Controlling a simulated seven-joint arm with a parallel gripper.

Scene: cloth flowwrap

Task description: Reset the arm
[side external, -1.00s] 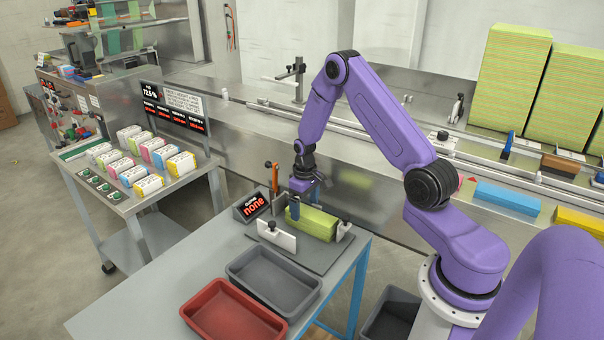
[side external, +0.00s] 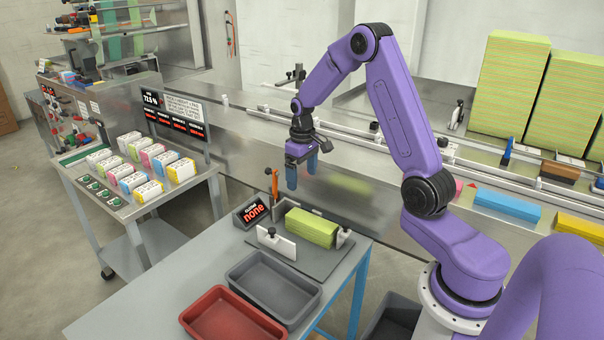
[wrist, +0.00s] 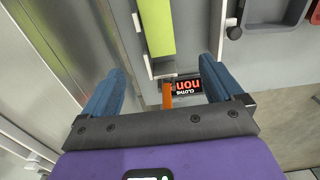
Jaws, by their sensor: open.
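My gripper (side external: 302,176) hangs above and behind the fixture plate in the side external view, with its two blue fingers apart and nothing between them. In the wrist view its fingers (wrist: 160,95) are spread wide. A green cloth stack (side external: 311,228) lies on the grey fixture plate (side external: 290,258) between metal stops, apart from my gripper. The stack also shows at the top of the wrist view (wrist: 158,28). A small display reading "none" (side external: 254,211) stands at the plate's left, beside an orange upright piece (side external: 274,183).
A grey tray (side external: 240,268) and a red tray (side external: 190,316) sit on the front table. A side cart (side external: 75,170) holds several wrapped packs. A conveyor (side external: 385,185) runs behind, carrying blue and yellow blocks. Tall green cloth stacks (side external: 510,95) stand at the back right.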

